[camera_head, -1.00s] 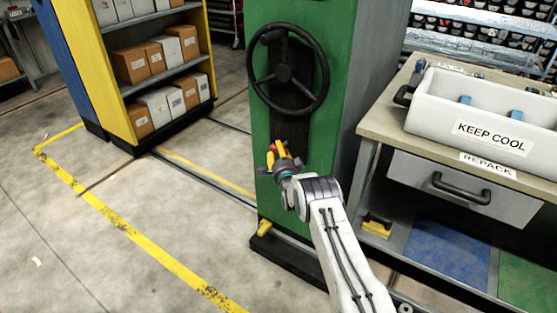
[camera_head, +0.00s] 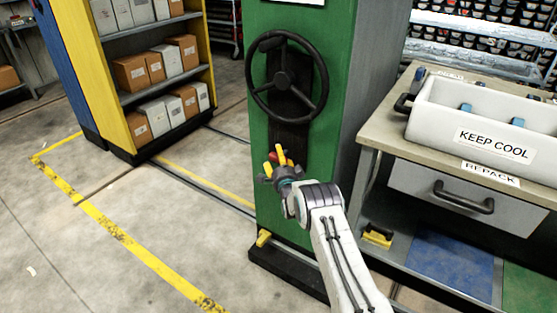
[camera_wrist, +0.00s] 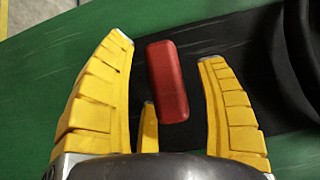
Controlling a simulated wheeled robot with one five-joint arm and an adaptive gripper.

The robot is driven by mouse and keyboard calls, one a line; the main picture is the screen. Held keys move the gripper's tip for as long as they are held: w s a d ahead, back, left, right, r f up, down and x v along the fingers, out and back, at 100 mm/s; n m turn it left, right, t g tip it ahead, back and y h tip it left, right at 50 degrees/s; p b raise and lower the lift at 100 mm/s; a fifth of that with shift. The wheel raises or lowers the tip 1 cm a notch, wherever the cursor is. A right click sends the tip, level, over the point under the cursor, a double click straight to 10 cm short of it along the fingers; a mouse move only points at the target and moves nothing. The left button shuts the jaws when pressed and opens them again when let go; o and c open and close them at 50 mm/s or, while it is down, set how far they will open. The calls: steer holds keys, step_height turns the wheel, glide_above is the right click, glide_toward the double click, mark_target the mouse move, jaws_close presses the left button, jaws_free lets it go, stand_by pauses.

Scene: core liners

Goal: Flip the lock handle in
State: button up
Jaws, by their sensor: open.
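The lock handle is a small red bar (camera_wrist: 167,80) on a black plate in the wrist view. It lies between my yellow fingers, with gaps visible on both sides. In the head view, only a bit of its red (camera_head: 274,157) shows behind my fingers, below the black handwheel (camera_head: 283,79) on the green cabinet (camera_head: 325,100). My gripper (camera_head: 275,160) is open in front of the handle; it also fills the wrist view (camera_wrist: 165,70). I cannot tell whether any finger touches the handle.
A workbench (camera_head: 385,135) with a white "KEEP COOL" bin (camera_head: 440,120) stands close on the right. A yellow lever (camera_head: 263,238) sits at the cabinet's foot. A yellow shelf unit (camera_head: 115,85) with boxes stands at the left. The floor (camera_head: 110,270) in front is clear.

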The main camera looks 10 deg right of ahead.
steer(key=s, duration=1.2)
stand_by(0.4)
steer(key=shift+r, duration=0.1)
stand_by(0.4)
